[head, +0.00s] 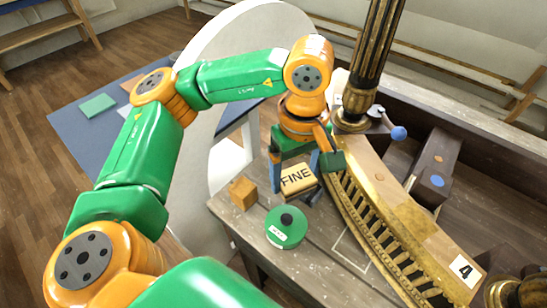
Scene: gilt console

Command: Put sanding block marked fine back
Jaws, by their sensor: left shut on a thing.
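The sanding block (297,179) is a small tan block with FINE printed in dark letters on its face. My left gripper (295,186) comes down from above with its fingers on either side of the block, shut on it. The block is over the worn wooden bench (318,232), close to the curved gilt rail. I cannot tell whether it touches the bench top. A pale outlined rectangle (351,252) is marked on the bench to the lower right of the block and looks empty. My right gripper is not in view.
A green disc with a black knob (286,228) and a small wooden block (242,193) stand close by on the bench. The gilt balustrade (385,225), marked 4, borders the right side. A black-and-gold column (370,60) and a blue-knobbed clamp (398,133) stand behind.

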